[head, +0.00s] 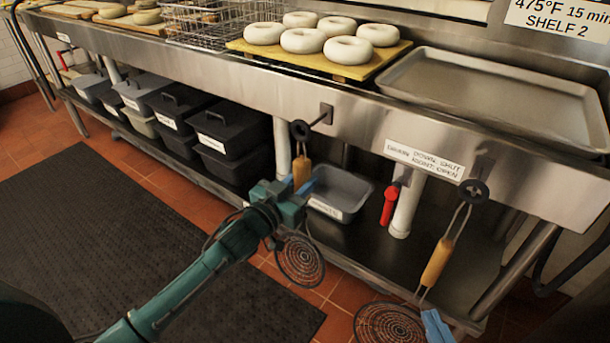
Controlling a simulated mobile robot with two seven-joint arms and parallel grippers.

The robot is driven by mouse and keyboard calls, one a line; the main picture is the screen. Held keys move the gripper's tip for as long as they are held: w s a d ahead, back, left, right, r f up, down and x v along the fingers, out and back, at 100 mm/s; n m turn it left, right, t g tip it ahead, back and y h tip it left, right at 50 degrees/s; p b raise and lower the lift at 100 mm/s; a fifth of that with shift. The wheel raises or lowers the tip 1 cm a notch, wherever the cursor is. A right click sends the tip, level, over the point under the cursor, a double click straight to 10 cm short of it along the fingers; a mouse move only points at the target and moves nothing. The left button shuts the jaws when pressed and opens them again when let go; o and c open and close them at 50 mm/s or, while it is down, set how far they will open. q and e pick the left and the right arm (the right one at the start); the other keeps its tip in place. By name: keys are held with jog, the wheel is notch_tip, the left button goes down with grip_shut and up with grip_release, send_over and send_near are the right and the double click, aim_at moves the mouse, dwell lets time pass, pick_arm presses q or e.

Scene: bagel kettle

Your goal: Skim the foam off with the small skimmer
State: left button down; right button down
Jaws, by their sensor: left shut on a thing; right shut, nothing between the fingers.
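A skimmer with a wooden handle (301,172) and a round wire mesh (300,261) hangs down at a hook on the counter's front rail. It looks like the smaller of two skimmers. My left gripper (299,190) is shut on the lower part of its handle. The dark ring at its top is at the hook; I cannot tell if it is still on it. The larger skimmer (437,262) hangs tilted from a second hook at the right. My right gripper (436,324) shows only a blue fingertip at the bottom edge, near that skimmer's mesh, shut and empty. No kettle or foam is in view.
Above the rail (230,92) are a board of raw bagels (388,66), a wire basket (200,35) and an empty sheet pan (490,85). Below are lidded dark bins (228,132), a grey tub (340,187), a white pipe and a red-handled valve (390,203). A black mat covers the floor.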

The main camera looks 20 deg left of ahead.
pick_arm(q)
jog(key=shift+r+p+v, duration=0.1)
jog(key=shift+p+v, duration=0.8)
jog(key=shift+v, duration=0.8)
jog(key=shift+r+p+v, duration=0.15)
jog(key=shift+p+v, duration=0.7)
jog(key=shift+v, duration=0.85)
jog(key=shift+s+a, duration=0.2)
jog(key=shift+s, duration=0.15)
jog(key=c, duration=1.7)
grip_release()
grip_shut()
